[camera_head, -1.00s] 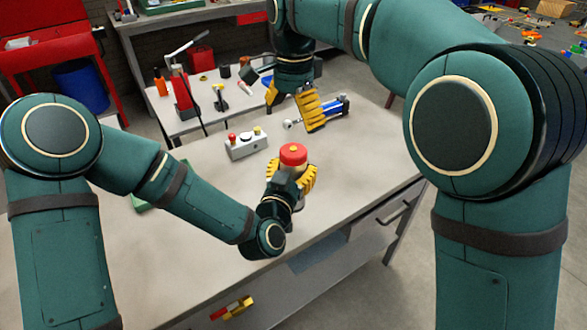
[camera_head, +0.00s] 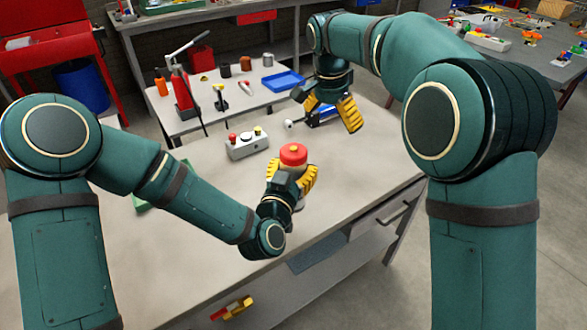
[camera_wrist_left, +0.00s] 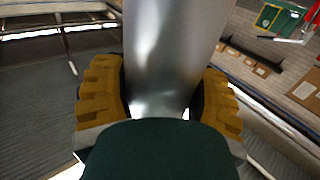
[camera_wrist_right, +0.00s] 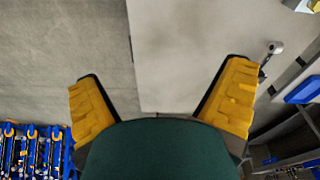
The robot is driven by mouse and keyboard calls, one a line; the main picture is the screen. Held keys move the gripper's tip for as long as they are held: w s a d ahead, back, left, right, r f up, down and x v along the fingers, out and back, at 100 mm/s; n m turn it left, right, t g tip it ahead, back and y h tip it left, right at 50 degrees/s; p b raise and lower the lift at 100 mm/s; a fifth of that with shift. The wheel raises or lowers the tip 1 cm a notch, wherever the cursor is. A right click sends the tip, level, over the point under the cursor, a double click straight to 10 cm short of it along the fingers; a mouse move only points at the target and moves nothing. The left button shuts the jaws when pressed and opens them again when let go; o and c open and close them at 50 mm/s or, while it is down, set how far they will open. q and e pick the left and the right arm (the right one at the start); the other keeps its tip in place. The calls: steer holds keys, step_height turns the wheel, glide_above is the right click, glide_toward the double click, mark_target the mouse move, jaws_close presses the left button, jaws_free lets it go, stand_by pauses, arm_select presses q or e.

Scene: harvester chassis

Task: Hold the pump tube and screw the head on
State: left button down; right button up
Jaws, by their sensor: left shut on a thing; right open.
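My left gripper (camera_head: 292,180) is shut around the pump tube, low at the front of the table. The tube (camera_wrist_left: 165,60) is a smooth silver cylinder between the yellow fingers in the left wrist view. The fingers and wrist hide most of the tube in the head view. My right gripper (camera_head: 331,108) is open and empty above the table's back right. In the right wrist view its fingers (camera_wrist_right: 163,78) are spread over bare tabletop and floor.
A grey control box (camera_head: 247,145) with buttons stands behind the tube. A rear table holds a blue tray (camera_head: 282,81) and a red lever press (camera_head: 184,94). The tabletop right of the tube is clear.

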steer(key=w+d+f+n+h, duration=0.1)
steer(key=w+d+f+n, duration=0.1)
steer(key=d+f, duration=0.8)
steer(key=w+d+f+n+h, duration=0.25)
steer(key=d+f, duration=0.55)
steer(key=d, duration=0.4)
steer(key=s+d+f+n+t, duration=0.1)
steer(key=s+d+f+n, duration=0.15)
steer(key=d+f, duration=0.4)
steer(key=s+d+f+n, duration=0.2)
steer(key=s+d+f, duration=0.1)
steer(key=d+f, duration=0.3)
steer(key=s+a+f+y, duration=0.3)
steer(key=s+a+f, duration=0.2)
steer(key=a, duration=0.4)
steer(key=s+a+f+y, duration=0.3)
steer(key=s+a+f, duration=0.15)
steer(key=a, duration=0.45)
steer(key=s+a+r+m+y, duration=0.1)
steer(key=s+a+r+y, duration=0.1)
steer(key=s+a, duration=1.3)
steer(key=s+y, duration=0.1)
steer(key=s, duration=0.1)
steer(key=shift+s+r+m, duration=0.25)
steer(key=shift+s+m, duration=0.05)
steer(key=shift+s, duration=0.05)
